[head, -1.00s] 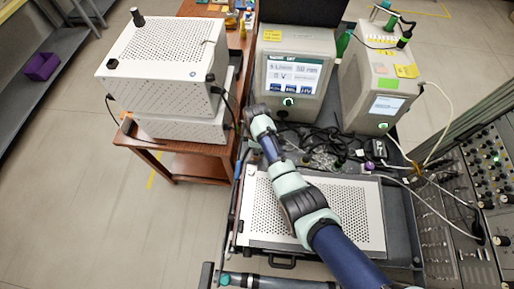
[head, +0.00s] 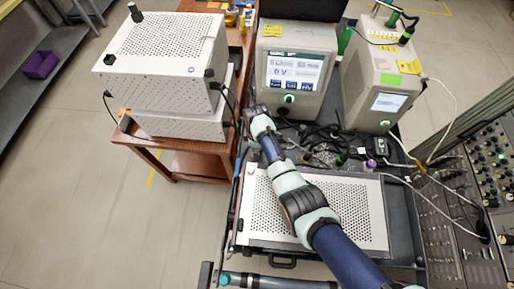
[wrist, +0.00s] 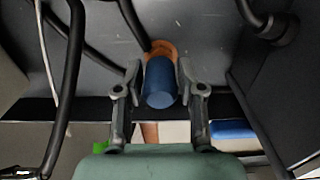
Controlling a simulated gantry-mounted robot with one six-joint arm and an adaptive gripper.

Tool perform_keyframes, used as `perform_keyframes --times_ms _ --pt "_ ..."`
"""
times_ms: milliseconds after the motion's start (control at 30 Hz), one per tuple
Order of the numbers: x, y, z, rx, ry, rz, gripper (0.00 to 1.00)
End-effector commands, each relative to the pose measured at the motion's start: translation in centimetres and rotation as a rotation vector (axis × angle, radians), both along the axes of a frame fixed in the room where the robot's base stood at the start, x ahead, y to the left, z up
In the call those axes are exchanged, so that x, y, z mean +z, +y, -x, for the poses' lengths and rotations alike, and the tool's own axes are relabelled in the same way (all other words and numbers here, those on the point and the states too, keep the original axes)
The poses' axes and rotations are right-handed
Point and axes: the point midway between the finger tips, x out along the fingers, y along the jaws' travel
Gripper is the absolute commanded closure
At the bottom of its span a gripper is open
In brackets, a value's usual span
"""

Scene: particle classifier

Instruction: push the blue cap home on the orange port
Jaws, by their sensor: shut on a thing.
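The blue cap (wrist: 160,82) is between the two fingers of my gripper (wrist: 160,90) in the wrist view. My gripper is shut on it. The orange port (wrist: 161,49) shows as a ring just beyond the far end of the cap, and the cap lines up with it. The cap hides most of the port, so I cannot tell how deep the cap sits. In the head view my arm reaches to the left side of the cart, and the fingers, cap and port cannot be made out there.
Dark cables (wrist: 66,90) hang left of my gripper in the wrist view, and a dark fitting (wrist: 270,25) is at upper right. In the head view, a white perforated box (head: 165,60), a screen unit (head: 290,75) and tangled cables (head: 325,140) surround my arm.

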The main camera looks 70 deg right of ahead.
Motion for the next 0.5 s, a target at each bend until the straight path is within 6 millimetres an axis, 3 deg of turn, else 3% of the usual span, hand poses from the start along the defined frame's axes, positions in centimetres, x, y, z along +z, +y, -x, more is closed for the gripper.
perform_keyframes --times_ms 500 --pt "-1.5 0.1 0.1 0.0 0.001 -0.002 0.91"
